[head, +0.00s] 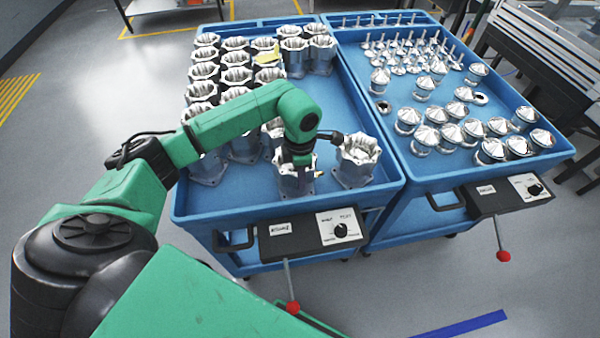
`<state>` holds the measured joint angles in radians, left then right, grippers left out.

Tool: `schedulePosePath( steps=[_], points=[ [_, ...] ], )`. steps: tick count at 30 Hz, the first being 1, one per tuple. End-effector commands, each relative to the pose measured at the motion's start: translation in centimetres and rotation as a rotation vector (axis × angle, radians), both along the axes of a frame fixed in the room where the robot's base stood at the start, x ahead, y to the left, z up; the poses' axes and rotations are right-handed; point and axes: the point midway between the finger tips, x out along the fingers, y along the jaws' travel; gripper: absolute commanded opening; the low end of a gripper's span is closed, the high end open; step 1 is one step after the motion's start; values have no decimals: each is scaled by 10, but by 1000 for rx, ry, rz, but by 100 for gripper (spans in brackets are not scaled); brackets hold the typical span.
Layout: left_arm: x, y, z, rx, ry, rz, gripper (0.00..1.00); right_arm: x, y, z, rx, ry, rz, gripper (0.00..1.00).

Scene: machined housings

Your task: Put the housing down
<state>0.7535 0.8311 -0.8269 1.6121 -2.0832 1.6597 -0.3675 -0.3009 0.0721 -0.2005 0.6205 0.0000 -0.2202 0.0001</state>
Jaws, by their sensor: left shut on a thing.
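My left gripper (298,165) reaches down over the front of the left blue cart and is shut on a silver machined housing (291,186). The housing is upright, close above or on the tray floor; I cannot tell whether its base touches. My gripper and wrist hide its top. Another silver housing (357,160) stands just to its right, with a gap between them. The blue tray (235,208) of the left cart lies under both. My right gripper is not in view.
The right cart (420,172) holds many cone-topped metal parts (427,136). Bare tray floor shows at the right middle and front edge.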

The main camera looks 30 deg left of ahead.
Motion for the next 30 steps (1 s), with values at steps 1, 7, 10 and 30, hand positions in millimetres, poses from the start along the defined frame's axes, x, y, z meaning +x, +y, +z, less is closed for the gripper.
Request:
schedulePosePath(
  steps=[1,7,10,30],
  points=[
    [1,0,1,-2,-4,0,0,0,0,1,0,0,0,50],
    [1,0,0,-1,-5,0,0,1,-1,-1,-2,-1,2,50],
    [0,0,-2,1,-1,-1,46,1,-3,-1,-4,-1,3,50],
    [2,0,53,0,-7,-1,53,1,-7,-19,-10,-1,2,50]
  ],
)
